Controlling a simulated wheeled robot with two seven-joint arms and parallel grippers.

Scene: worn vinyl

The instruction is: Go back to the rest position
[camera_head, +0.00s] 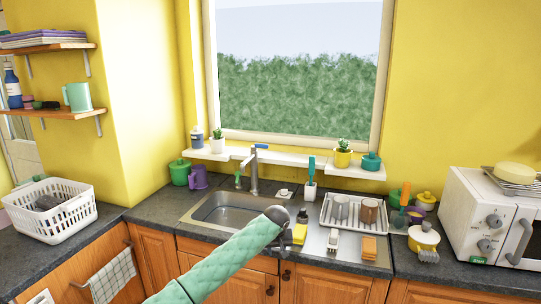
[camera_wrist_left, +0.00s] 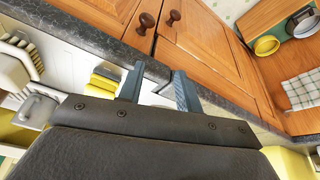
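My left arm, in a green quilted sleeve, comes in from the bottom left of the head view and reaches over the front of the sink. My left gripper (camera_head: 277,215) is at its end, near the counter's front edge, and its fingers are hard to make out there. In the left wrist view the two fingers of the left gripper (camera_wrist_left: 158,82) stand apart with nothing held between them. The counter edge and cabinet doors show beyond them. My right gripper is in neither view.
The sink (camera_head: 222,208) lies beside the gripper. A yellow sponge (camera_head: 299,233), a white brush (camera_head: 333,240) and a dish rack (camera_head: 353,213) are to its right. A microwave (camera_head: 494,222) stands far right, a white basket (camera_head: 48,211) far left. Cabinet doors (camera_head: 238,280) are below.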

